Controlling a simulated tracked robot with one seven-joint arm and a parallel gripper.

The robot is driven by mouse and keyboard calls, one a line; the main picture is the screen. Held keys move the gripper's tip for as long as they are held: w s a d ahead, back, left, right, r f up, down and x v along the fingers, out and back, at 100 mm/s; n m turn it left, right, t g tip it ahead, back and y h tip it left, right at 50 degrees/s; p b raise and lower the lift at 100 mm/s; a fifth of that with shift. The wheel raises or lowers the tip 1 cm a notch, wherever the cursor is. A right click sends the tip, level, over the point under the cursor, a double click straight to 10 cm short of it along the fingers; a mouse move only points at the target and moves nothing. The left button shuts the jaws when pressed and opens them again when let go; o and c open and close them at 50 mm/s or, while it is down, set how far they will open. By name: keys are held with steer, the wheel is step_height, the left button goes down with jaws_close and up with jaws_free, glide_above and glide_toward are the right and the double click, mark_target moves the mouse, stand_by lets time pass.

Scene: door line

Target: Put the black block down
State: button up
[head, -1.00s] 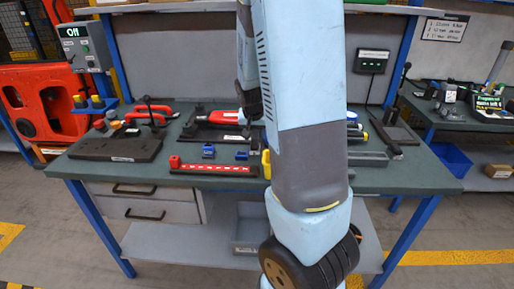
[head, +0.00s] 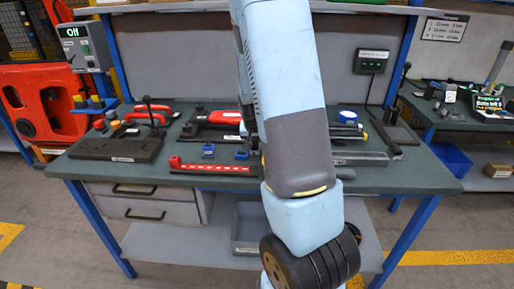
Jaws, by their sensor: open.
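My own pale blue and grey arm crosses the middle of the head view and covers part of the workbench (head: 400,178). My gripper is hidden behind the arm, so its fingers and anything between them do not show. I cannot make out a black block for certain. A flat dark plate (head: 118,148) lies on the left of the bench, but it looks like a fixture base. The bench top right behind my arm is hidden.
A red bar (head: 215,168) and a small blue block (head: 208,151) lie left of my arm. A red clamp tool (head: 215,118) lies behind them. A grey metal bar (head: 360,158) lies to the right. The bench's front right corner is clear.

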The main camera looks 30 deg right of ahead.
steer(key=shift+c, duration=0.2)
jaws_close()
steer(key=shift+r, duration=0.1)
